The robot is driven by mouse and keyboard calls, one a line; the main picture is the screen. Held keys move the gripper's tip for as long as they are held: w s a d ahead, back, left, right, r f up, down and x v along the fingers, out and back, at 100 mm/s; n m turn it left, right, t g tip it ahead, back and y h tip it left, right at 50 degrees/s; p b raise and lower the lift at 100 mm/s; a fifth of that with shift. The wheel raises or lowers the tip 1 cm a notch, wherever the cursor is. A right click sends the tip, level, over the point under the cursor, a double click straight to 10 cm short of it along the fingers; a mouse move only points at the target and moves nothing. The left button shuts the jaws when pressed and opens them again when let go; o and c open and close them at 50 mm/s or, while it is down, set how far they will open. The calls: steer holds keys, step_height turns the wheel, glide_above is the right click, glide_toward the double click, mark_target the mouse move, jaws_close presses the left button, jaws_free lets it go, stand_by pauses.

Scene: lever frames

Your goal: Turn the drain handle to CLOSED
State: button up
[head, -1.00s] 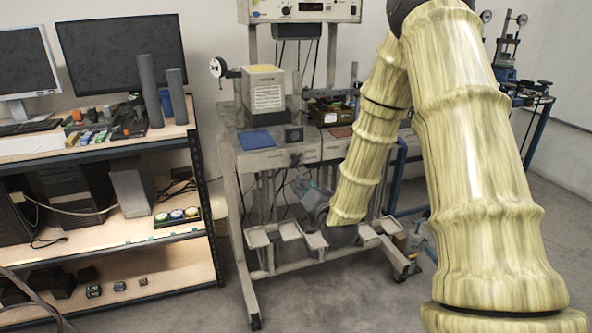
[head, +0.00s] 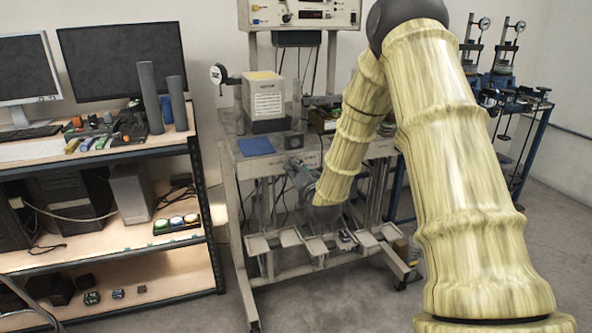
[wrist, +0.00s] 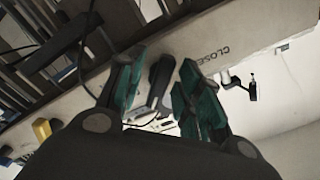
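In the wrist view, the dark drain handle (wrist: 161,78) stands between the two teal fingers of my gripper (wrist: 160,90). The fingers are apart, with a visible gap beside the handle, so my gripper is open around it. The handle is attached at a pale beam (wrist: 245,38) that carries the printed word "CLOSE" (wrist: 211,54), cut off or partly covered at its end. In the head view, the end of my arm is at the front of the grey metal bench (head: 262,163). The handle is hidden or too small to tell there.
A shelf unit (head: 100,150) with monitors and small boxes stands left of the bench. Small trays (head: 258,245) sit low on the bench frame. A blue-framed bench (head: 530,150) stands at the right. Grey floor is open in front.

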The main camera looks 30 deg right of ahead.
steer(key=shift+w, duration=0.35)
jaws_close()
